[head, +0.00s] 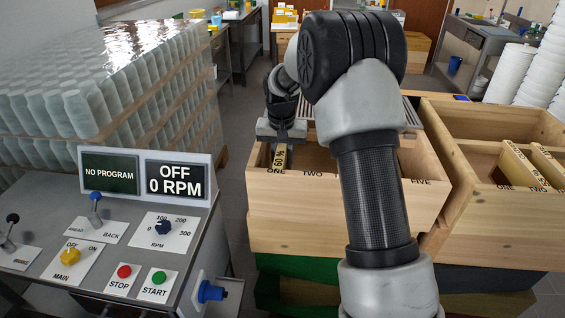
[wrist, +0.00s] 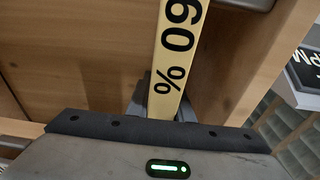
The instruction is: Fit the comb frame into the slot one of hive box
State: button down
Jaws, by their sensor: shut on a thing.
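The comb frame (head: 281,160) shows as a pale yellow bar marked "60 %" at the left end of the hive box (head: 300,203). It lies just behind the label ONE on the box's front rim. My gripper (head: 281,140) points down over this end and is shut on the comb frame. In the wrist view the bar (wrist: 178,40) runs up from between the gripper's fingers (wrist: 162,103), with wooden walls on both sides. How deep the frame sits in slot one is hidden. My arm covers the labels between TWO and FIVE.
A second wooden box (head: 500,212) on the right holds yellow-topped frames (head: 527,172). A control panel (head: 150,235) reading OFF, 0 RPM stands at the front left. Wrapped jars (head: 105,95) are stacked behind it. A narrow floor strip (head: 232,190) lies left of the hive box.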

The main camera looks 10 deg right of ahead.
jog(key=shift+f, duration=0.1)
jog(key=c, duration=1.5)
grip_release()
jog(key=r, duration=0.5)
jog(key=s+r, duration=0.1)
jog(key=r, duration=0.5)
jog(key=s+r+p, duration=0.1)
jog(key=r, duration=0.5)
jog(key=shift+a+r, duration=0.2)
jog(key=shift+a, duration=0.1)
jog(key=shift+s+r, duration=0.1)
